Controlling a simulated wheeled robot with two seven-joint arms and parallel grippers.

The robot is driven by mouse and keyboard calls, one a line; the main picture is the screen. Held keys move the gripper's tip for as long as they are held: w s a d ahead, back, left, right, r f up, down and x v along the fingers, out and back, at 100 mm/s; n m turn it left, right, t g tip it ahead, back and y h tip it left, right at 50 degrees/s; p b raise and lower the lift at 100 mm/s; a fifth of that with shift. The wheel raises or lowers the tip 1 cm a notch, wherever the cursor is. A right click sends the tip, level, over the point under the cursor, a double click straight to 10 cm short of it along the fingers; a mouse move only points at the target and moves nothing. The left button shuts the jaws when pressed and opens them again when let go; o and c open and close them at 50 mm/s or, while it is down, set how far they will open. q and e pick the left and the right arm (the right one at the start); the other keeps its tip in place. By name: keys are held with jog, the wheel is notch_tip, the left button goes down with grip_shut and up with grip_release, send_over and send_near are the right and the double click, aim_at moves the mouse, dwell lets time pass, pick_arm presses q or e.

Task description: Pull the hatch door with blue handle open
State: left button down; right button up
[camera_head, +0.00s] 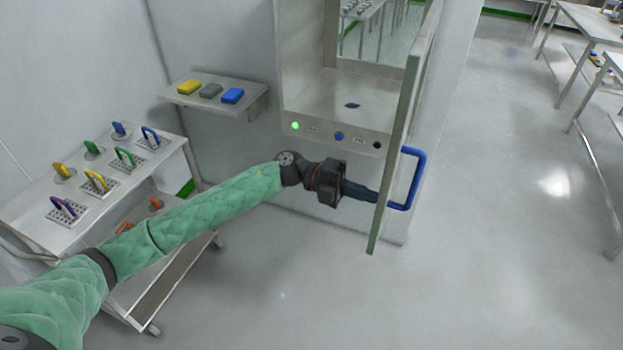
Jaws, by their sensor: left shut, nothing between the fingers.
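The hatch door (397,140) stands swung out from the hatch (330,98), seen nearly edge-on. Its blue handle (419,178) is on the door's right face. My left gripper (376,196) reaches in from the left, shut and empty, with its fingertips at the door's left face, on the side opposite the handle. I cannot tell whether the fingertips touch the door. Inside the open hatch a small dark blue item (352,105) lies on the floor of the chamber. My right gripper is not in view.
A wall shelf (250,106) holds yellow, grey and blue blocks. A rack table (90,215) with coloured handled tools stands at the left, below my left arm. Metal tables (590,25) stand at the far right. The floor right of the door is clear.

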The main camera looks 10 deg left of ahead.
pick_arm(q)
jog(key=w+x, duration=0.1)
jog(key=x, duration=1)
jog(key=shift+d, duration=0.15)
